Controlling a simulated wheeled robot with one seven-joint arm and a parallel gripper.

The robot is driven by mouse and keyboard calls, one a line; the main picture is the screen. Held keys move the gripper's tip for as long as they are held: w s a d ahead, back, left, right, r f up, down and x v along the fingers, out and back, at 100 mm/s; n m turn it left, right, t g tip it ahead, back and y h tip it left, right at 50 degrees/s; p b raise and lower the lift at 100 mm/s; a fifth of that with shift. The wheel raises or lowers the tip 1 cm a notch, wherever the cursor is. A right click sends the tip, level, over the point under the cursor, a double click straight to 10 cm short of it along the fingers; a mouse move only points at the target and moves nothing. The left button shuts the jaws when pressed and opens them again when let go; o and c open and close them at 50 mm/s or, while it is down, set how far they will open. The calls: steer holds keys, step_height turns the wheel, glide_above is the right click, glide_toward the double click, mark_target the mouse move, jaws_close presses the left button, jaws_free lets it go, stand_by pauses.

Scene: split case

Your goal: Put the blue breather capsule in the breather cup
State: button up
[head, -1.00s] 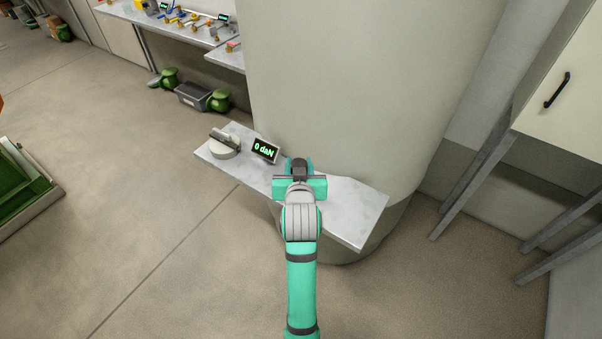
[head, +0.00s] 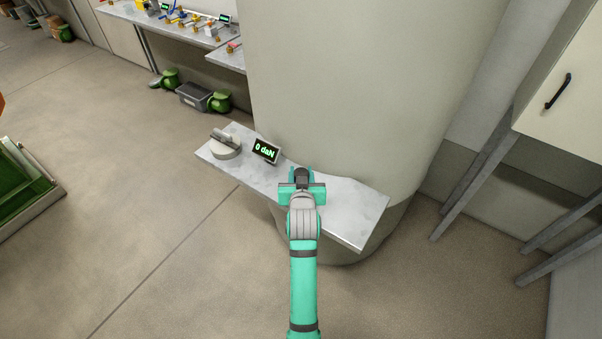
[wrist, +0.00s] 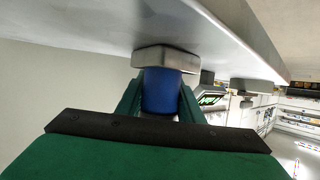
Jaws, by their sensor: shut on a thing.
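My gripper (wrist: 160,95) is shut on the blue breather capsule (wrist: 163,92), which shows between the two green fingers in the wrist view. A rounded grey metal piece (wrist: 165,58) adjoins the capsule on the shelf side. I cannot tell whether this is the breather cup or part of the capsule, nor whether the capsule is seated in anything. In the head view my gripper (head: 302,179) is over the middle of the narrow shelf, with a dark grey piece (head: 302,175) at its tip. The blue is hidden there.
The grey shelf (head: 345,210) runs along a thick round column (head: 350,90). A display reading "0 daN" (head: 266,150) and a round pale device with a handle (head: 226,146) stand to the left. The shelf's right end is clear.

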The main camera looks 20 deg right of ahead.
steer(key=o, duration=1.1)
steer(key=shift+f, duration=0.1)
